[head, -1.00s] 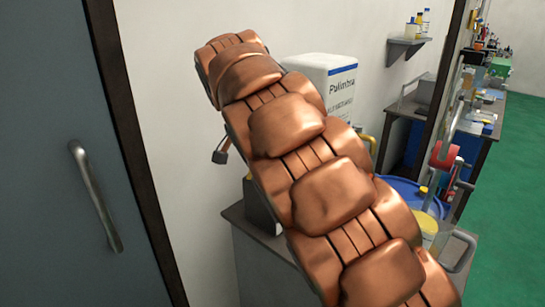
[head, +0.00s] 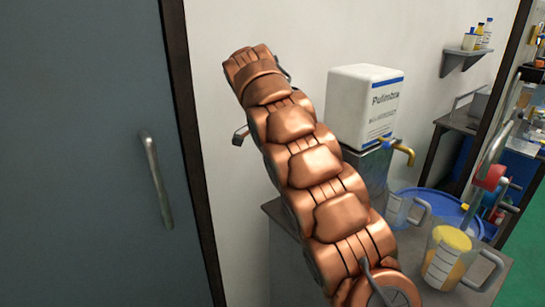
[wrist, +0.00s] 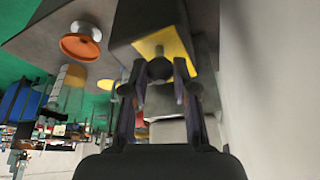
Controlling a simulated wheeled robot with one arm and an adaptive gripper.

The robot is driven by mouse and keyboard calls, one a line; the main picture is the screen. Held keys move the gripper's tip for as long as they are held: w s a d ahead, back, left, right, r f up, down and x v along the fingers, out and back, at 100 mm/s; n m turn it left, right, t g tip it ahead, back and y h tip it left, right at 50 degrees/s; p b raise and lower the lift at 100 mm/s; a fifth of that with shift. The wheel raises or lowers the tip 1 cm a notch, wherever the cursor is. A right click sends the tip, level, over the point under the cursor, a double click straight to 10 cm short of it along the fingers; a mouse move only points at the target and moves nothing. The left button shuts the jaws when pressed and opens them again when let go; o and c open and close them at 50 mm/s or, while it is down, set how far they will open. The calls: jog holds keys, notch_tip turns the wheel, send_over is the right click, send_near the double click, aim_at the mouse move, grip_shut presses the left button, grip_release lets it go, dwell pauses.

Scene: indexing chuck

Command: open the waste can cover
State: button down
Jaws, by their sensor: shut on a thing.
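In the wrist view, my gripper (wrist: 160,85) has its two dark fingers on either side of a dark round knob (wrist: 160,68) and is shut on it. The knob sits at the end of a short grey stem in front of the yellow panel (wrist: 178,47) of a dark grey box (wrist: 145,20). I cannot tell for sure whether this box is the waste can or the knob part of its cover. In the head view my copper-coloured arm fills the middle, and I cannot make out the fingers there.
A grey door (head: 85,200) is at left. The wrist view also shows an orange dish (wrist: 80,47).

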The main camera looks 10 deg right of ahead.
jog(key=shift+w+r, duration=0.1)
dwell(0.4)
jog(key=c, duration=0.9)
grip_release()
